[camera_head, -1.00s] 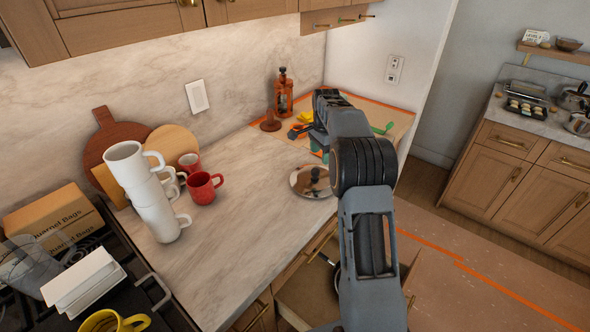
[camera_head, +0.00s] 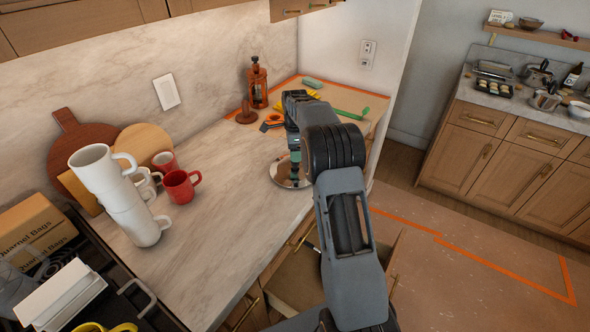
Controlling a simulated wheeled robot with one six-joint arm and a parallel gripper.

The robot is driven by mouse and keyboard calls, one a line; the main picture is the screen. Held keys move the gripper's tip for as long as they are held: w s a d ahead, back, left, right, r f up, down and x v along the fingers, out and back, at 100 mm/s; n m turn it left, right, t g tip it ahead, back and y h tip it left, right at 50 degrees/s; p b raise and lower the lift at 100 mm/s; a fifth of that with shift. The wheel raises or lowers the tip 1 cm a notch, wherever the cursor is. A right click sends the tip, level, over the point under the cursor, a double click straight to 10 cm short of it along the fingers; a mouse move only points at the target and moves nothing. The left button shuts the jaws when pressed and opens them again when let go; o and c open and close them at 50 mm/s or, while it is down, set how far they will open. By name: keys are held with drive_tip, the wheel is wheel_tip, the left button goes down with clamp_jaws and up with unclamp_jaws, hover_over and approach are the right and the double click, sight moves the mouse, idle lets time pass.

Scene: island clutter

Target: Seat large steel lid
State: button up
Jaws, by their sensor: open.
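The large steel lid (camera_head: 281,178) lies flat on the marble counter near its right front edge, shiny and round. Its right part and most of its knob are hidden by my arm. My gripper (camera_head: 295,168) points down over the middle of the lid, with its teal fingers at the knob. It is open; whether the fingers touch the knob cannot be told. The vessel the lid fits cannot be made out with certainty. Pots (camera_head: 545,100) stand on the far counter.
White stacked mugs (camera_head: 120,190) and red mugs (camera_head: 181,187) stand on the left. A wooden grinder (camera_head: 258,83) and an orange-bordered area with tools, including a green spoon (camera_head: 350,115), lie behind my gripper. An open drawer (camera_head: 297,280) juts out below. Mid-counter is clear.

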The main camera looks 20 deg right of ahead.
sight(295, 166)
drive_tip(key=shift+w+f+p, duration=0.15)
drive_tip(key=shift+f+p, duration=0.65)
drive_tip(key=shift+f, duration=1.9)
drive_tip(key=shift+c, duration=0.3)
drive_tip(key=shift+d, duration=0.1)
drive_tip(key=c, duration=1.1)
